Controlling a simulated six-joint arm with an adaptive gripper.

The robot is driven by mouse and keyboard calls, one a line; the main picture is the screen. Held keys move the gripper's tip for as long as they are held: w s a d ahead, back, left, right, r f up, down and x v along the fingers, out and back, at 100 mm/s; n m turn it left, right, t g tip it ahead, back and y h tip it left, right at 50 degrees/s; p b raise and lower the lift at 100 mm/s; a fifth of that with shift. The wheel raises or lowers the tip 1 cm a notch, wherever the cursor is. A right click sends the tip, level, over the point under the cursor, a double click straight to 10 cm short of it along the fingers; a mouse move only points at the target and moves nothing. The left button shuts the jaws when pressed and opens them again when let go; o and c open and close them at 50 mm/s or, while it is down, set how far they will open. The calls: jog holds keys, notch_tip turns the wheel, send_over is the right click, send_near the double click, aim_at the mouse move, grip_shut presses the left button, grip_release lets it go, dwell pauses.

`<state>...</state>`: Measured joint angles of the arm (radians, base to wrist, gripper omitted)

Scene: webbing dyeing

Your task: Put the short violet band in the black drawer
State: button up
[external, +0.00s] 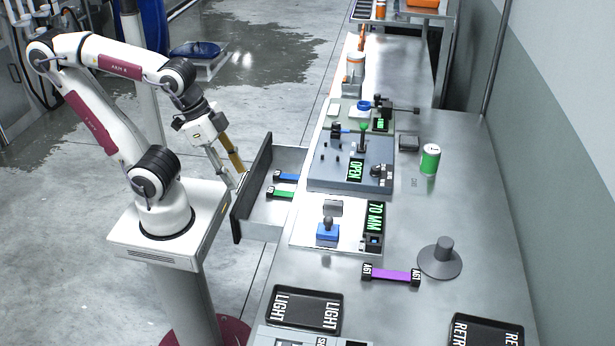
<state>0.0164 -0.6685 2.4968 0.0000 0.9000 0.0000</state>
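A violet band (391,275) with black end blocks marked A61 lies flat on the steel bench, right of centre and low in the picture. The drawer with the black front panel (250,188) stands pulled out from the bench's left side. Inside it lie a blue band (291,177) and a green band (281,193). My gripper (239,181) points down at the outer side of the black front, far from the violet band. Its fingers are small here, and I cannot tell whether they are open or shut or touch the drawer.
A 70 MM gauge station (340,228) lies between band and drawer. A box marked OPEN (350,168) and a green can (430,159) stand behind. A tray marked LIGHT (306,309) is in front.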

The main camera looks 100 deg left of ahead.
jog(key=w+f, duration=0.1)
jog(key=g, duration=0.2)
send_near(380, 273)
jog(key=shift+m, duration=0.3)
jog(key=s, duration=0.2)
jog(key=s+f, duration=0.1)
jog(key=s, duration=0.1)
jog(key=s+a+f, duration=0.1)
jog(key=s, duration=0.1)
jog(key=shift+s+a, duration=0.1)
jog(key=shift+s, duration=0.1)
jog(key=w, duration=0.3)
jog(key=shift+w+d+f, duration=0.3)
jog(key=shift+w+f, duration=0.05)
jog(key=shift+n+t, duration=0.4)
jog(key=shift+t, duration=0.5)
jog(key=w, duration=0.1)
jog(key=w+r, duration=0.2)
jog(key=w, duration=0.1)
jog(key=shift+d+r, duration=0.15)
jog(key=shift+d, duration=0.1)
jog(key=shift+x, duration=1.3)
jog(key=shift+w, duration=0.1)
